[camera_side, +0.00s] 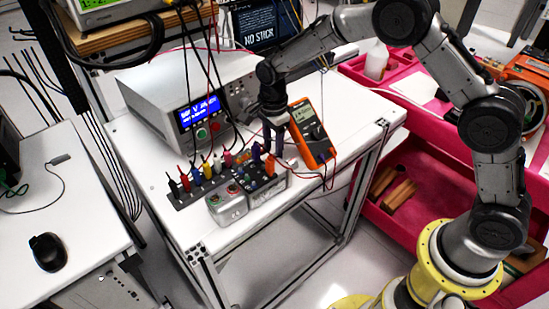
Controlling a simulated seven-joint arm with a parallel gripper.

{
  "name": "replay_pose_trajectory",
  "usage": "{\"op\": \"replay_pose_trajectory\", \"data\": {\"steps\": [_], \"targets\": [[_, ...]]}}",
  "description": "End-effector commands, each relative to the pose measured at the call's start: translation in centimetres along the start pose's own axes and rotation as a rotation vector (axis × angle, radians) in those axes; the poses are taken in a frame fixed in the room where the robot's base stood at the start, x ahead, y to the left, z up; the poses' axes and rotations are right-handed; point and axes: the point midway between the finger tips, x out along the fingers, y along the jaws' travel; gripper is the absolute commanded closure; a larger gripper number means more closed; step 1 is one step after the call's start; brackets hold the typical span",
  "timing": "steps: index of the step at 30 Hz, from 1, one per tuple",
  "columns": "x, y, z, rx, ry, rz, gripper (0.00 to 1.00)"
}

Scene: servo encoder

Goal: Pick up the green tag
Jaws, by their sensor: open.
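My gripper (273,147) points down over the right end of a row of coloured plugs, with its jaws open and no tag visible between them. The row of coloured plugs (197,178) stands on a dark strip, running from black and red at the left through blue and yellow to pink. An orange plug (270,166) stands just below my gripper. I cannot clearly make out the green tag at this size; it may be among the small plugs or hidden by my gripper.
A grey bench instrument (190,105) with a blue display stands behind the plugs, with black cables hanging in front. An orange multimeter (312,132) leans close right of my gripper, with red leads. Grey boxes (230,207) sit in front. The white table (150,160) is clear at left.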

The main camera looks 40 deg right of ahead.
Motion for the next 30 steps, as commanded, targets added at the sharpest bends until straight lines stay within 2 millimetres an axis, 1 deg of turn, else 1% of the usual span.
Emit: {"op": "replay_pose_trajectory", "data": {"steps": [1,3,6,13,14,15,17,21,22,30], "targets": [[0.8,0.1,0.0,0.0,0.001,0.003,0.53],[1.6,0.1,0.0,0.0,0.001,0.002,0.53],[2.3,0.1,0.0,0.0,0.0,0.001,0.53],[2.4,0.0,0.0,0.0,0.0,0.0,0.53],[2.4,0.0,0.0,0.0,0.0,0.0,0.54],[2.4,0.0,0.0,0.0,0.0,0.0,0.61],[2.4,0.0,0.0,0.0,0.0,0.0,0.72],[2.4,0.0,0.0,0.0,0.0,0.0,0.97],[2.4,0.0,0.0,0.0,0.0,0.0,1.0],[2.4,0.0,0.0,0.0,0.0,-0.001,1.0]]}}
